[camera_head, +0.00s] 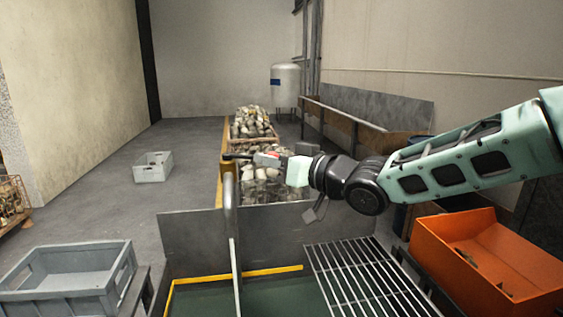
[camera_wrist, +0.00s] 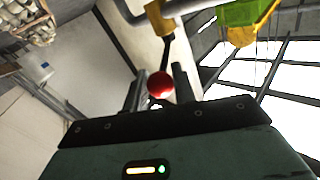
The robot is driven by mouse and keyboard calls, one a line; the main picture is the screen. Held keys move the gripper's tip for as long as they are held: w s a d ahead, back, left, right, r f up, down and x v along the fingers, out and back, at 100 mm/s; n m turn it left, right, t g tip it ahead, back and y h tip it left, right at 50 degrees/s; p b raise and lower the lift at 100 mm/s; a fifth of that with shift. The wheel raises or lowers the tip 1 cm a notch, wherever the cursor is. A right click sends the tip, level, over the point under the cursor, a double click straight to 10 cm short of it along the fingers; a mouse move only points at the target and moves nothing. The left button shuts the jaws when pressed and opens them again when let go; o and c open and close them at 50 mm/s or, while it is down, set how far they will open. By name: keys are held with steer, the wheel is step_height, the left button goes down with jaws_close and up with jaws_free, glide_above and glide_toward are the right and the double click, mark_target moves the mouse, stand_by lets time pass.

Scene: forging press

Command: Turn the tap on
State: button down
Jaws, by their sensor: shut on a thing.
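The tap's handle ends in a round red knob (camera_wrist: 160,85), which sits between the two fingers of my gripper (camera_wrist: 159,92) in the wrist view. My gripper is shut on this knob. A dark lever stem (camera_wrist: 167,48) runs from the knob to a yellow part at the top of that view. In the head view my gripper (camera_head: 272,159) reaches left from the end of my arm to the tap. The yellow tap body (camera_head: 228,168) stands by the top of a grey upright pipe (camera_head: 230,205). The knob is small and partly covered by the fingers there.
Below the tap is a tank with dark green water (camera_head: 262,294) and a yellow rim. A metal grate (camera_head: 362,285) lies to its right. An orange bin (camera_head: 480,265) stands far right. Grey crates (camera_head: 70,283) stand at left, and bins of metal parts (camera_head: 255,160) lie behind.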

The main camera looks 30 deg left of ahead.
steer(key=c, duration=1.2)
jaws_free()
steer(key=s+d+b, duration=0.1)
steer(key=d, duration=0.4)
steer(key=s+d+b, duration=0.1)
steer(key=d, duration=0.5)
steer(key=s+d+b, duration=0.1)
steer(key=d, duration=0.5)
steer(key=shift+s, duration=0.15)
